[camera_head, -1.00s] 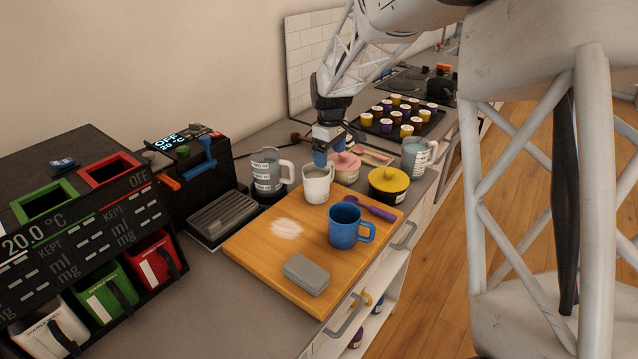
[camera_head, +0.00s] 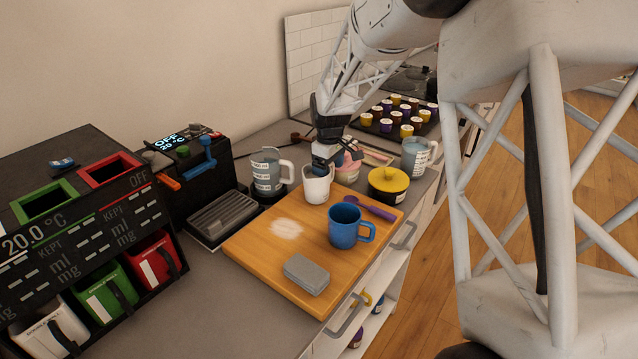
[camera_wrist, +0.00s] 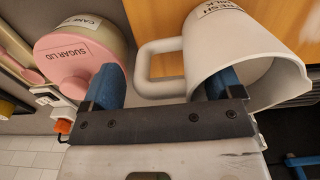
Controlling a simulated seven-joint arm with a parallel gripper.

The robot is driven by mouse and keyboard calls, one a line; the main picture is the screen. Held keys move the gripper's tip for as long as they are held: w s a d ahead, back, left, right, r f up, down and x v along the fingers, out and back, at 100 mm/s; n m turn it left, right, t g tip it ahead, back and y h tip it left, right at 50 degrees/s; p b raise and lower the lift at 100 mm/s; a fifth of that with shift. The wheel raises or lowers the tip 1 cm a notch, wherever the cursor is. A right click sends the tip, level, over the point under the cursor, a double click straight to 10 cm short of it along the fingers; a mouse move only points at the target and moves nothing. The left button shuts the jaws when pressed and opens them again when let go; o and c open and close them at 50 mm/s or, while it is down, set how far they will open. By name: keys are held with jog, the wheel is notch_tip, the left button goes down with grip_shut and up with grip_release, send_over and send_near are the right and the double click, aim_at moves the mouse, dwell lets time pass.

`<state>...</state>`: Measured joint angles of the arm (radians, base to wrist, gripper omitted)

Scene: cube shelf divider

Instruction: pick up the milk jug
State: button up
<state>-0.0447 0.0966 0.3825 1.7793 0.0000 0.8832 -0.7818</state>
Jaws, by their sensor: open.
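The milk jug (camera_head: 316,190) is white and stands upright at the back edge of the wooden board in the head view. In the wrist view the jug (camera_wrist: 235,50) shows a label partly reading "MILK", its open mouth and its handle (camera_wrist: 148,62). My gripper (camera_head: 323,166) is just above the jug, partly covering its rim. In the wrist view my gripper (camera_wrist: 164,88) is open, with the handle between its two blue fingers. The right finger overlaps the jug's mouth; I cannot tell whether it is inside or touching. The left finger is on the handle's far side.
The pink-lidded sugar pot (camera_wrist: 85,65) sits close beside my left finger. A grey jug (camera_head: 268,172) stands left of the milk jug. The board's (camera_head: 255,245) left front is mostly clear.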

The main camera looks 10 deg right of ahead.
jog(key=c, duration=0.9)
jog(key=shift+c, duration=0.3)
jog(key=shift+r, duration=0.15)
jog(key=shift+r, duration=4.9)
jog(key=s+d+r, duration=0.3)
jog(key=s+d, duration=0.5)
jog(key=d, duration=0.3)
jog(key=shift+s+d+r, duration=0.25)
jog(key=shift+d+r, duration=0.05)
jog(key=shift+d, duration=0.1)
